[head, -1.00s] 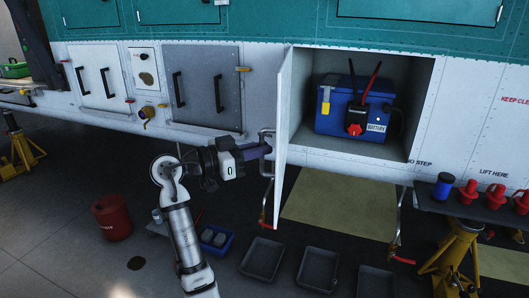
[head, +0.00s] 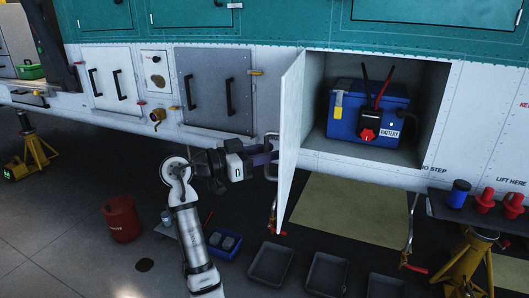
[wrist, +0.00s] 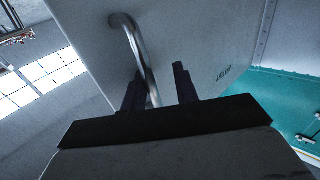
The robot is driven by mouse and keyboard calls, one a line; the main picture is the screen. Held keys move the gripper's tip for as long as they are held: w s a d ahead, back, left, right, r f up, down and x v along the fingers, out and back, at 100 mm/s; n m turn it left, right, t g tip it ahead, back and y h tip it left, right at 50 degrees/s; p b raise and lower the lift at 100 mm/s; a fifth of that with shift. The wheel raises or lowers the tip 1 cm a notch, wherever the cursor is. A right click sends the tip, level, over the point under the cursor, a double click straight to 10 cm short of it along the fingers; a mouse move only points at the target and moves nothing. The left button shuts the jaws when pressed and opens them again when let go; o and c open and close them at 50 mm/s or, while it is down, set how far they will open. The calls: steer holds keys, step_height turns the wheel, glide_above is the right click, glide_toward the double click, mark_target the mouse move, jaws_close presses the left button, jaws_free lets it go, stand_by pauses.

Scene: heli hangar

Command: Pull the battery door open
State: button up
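The battery door (head: 291,140) is a white panel hinged at the left edge of its bay. It stands swung well out toward me, and the bay is exposed. Inside sits a blue battery (head: 350,118) with a red knob and cables on top. The door's metal handle (head: 271,160) is on its outer face, to the left. My gripper (head: 268,158) is at this handle. In the wrist view, the handle (wrist: 135,45) passes between my two dark fingers (wrist: 160,88), close to the left one. A gap shows to the right finger, so the gripper looks open around the bar.
A closed grey panel (head: 213,90) with black handles lies left of the bay. Trays (head: 270,264), a blue bin (head: 225,243) and a red bucket (head: 121,218) stand on the floor. A shelf (head: 440,208) with red caps is at the right.

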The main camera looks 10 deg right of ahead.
steer(key=b+v, duration=0.2)
steer(key=v, duration=1.2)
steer(key=shift+s+r, duration=0.1)
steer(key=shift+s, duration=0.05)
